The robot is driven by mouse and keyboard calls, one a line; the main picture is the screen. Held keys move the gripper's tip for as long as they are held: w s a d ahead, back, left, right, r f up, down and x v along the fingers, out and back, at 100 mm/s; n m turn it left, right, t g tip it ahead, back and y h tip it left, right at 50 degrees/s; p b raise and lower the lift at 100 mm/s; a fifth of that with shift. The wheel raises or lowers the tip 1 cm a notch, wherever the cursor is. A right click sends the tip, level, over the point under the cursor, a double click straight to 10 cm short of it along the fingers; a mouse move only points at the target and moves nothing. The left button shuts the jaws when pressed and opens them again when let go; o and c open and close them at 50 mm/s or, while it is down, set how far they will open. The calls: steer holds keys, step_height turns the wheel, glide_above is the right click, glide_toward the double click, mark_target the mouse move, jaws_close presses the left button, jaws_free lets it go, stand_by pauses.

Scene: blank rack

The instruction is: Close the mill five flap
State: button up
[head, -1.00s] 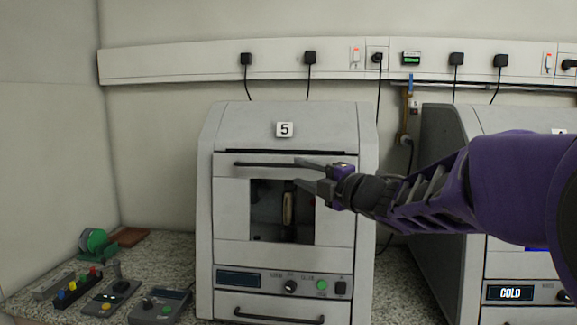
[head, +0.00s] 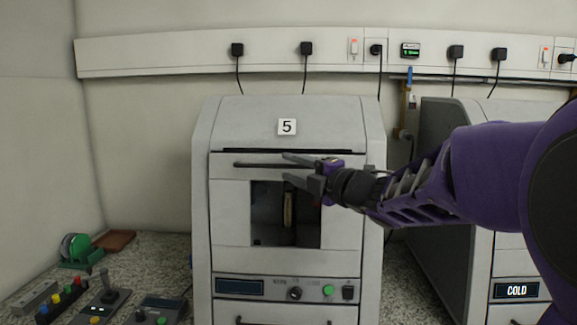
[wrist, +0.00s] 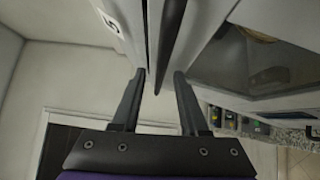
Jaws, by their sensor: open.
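Mill five (head: 286,109) is a grey cabinet marked "5", in the middle of the head view. Its front flap (head: 230,215) has a dark window and a dark horizontal bar handle (head: 255,166) near the top. The flap looks upright, with a dark slot above it; I cannot tell whether it is fully flush. My gripper (head: 284,168) is open in front of the flap's upper part, over the handle's middle. In the wrist view, the handle (wrist: 170,45) runs between my open fingers (wrist: 155,95), and no contact is clear.
A second grey machine (head: 447,140) with a "COLD" display stands to the right, partly behind my arm. A socket rail (head: 200,58) runs above.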

steer(key=shift+w+a, duration=0.1)
stand_by(0.3)
jaws_close()
stand_by(1.3)
